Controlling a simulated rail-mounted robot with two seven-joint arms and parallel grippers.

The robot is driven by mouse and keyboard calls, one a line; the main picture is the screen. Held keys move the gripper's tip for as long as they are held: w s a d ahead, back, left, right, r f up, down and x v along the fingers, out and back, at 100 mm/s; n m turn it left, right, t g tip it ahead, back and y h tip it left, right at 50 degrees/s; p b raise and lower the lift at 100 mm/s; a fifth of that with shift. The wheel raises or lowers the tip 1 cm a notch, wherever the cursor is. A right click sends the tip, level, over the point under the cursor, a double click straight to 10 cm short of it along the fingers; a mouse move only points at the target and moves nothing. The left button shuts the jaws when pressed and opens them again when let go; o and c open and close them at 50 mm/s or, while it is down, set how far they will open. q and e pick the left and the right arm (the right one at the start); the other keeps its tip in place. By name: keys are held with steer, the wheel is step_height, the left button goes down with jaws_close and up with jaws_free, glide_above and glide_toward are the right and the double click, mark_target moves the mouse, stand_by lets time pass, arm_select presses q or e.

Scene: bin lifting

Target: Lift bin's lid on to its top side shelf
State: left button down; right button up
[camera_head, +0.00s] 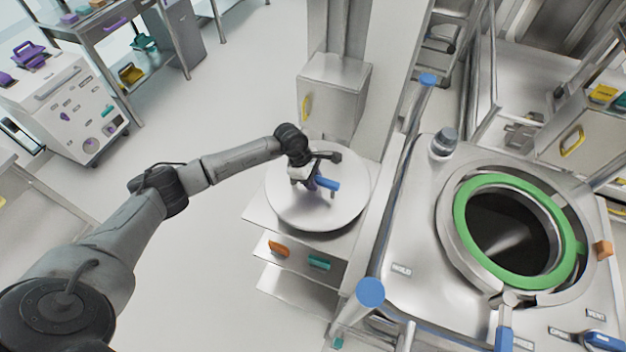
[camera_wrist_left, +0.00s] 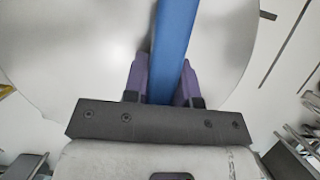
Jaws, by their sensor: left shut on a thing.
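The bin's lid (camera_head: 345,207) is a round, pale metal disc with a blue handle (camera_head: 327,184). It lies over the top of the side shelf (camera_head: 262,226), beside the bin; I cannot tell whether it rests fully on the shelf. My left gripper (camera_head: 313,183) is above the lid, shut on the blue handle. In the left wrist view the handle (camera_wrist_left: 174,45) runs between the two purple fingers, with the lid (camera_wrist_left: 100,45) behind it. The bin (camera_head: 405,225) has an open round mouth with a green ring (camera_head: 465,225). My right gripper is not seen.
A small knob (camera_head: 444,141) stands on the bin's top, and a blue-capped post (camera_head: 370,292) rises at its front left corner. A metal box (camera_head: 333,100) stands behind the shelf. Open floor (camera_head: 215,260) lies left of the shelf. A white drawer cart (camera_head: 62,105) is at far left.

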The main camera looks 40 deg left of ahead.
arm_select(q)
steer(key=shift+w+r, duration=0.15)
steer(key=shift+r, duration=0.05)
steer(key=c, duration=1)
jaws_free()
steer(key=shift+a, duration=0.1)
steer(key=shift+c, duration=0.2)
steer(key=shift+o, duration=1)
steer(key=shift+f, duration=0.3)
steer(key=v, duration=1.4)
steer(key=shift+b, duration=0.45)
steer(key=shift+r, duration=0.1)
